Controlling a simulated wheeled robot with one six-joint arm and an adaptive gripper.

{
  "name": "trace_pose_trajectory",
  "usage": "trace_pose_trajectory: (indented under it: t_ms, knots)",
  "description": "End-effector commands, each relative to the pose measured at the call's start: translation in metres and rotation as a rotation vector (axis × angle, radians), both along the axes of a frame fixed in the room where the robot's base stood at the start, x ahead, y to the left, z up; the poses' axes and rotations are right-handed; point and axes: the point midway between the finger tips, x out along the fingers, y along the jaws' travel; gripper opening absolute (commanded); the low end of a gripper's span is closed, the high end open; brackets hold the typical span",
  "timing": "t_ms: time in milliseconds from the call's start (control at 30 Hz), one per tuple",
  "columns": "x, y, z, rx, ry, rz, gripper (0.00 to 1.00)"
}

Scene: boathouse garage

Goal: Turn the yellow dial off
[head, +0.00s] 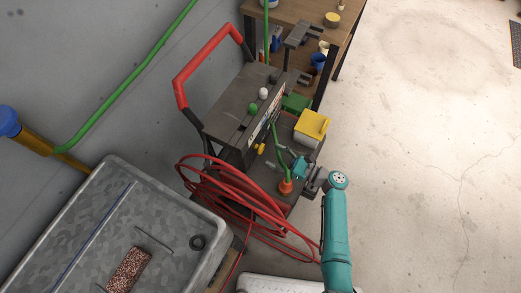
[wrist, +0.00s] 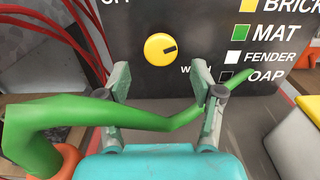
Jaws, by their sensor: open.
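The yellow dial (wrist: 158,49) is on a dark control panel (wrist: 205,30) in the wrist view, and the head view shows it small (head: 260,148). Its short black mark points right and slightly up. A cut-off label at the upper left appears to read "OFF"; a label at the lower right starts with "W" and is partly hidden by a finger. My gripper (wrist: 162,78) is open and empty, its fingers below and to either side of the dial, apart from it. In the head view my gripper (head: 286,161) faces the panel from the right.
A green hose (wrist: 45,118) rises from an orange fitting (wrist: 62,160) and crosses low by my fingers; I cannot tell whether it touches them. Red hose coils (head: 225,190) hang beside the machine. A yellow box (head: 312,123) stands behind my gripper.

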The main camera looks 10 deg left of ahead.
Motion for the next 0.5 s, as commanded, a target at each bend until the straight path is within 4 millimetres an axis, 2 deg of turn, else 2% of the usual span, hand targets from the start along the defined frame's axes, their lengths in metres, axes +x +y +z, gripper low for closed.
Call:
trace_pose_trajectory:
  t_ms: [200,500]
  knots:
    - [0.011,0.031,0.000,0.000,-0.001,0.003,0.66]
    - [0.018,0.047,0.000,0.000,-0.001,0.000,0.66]
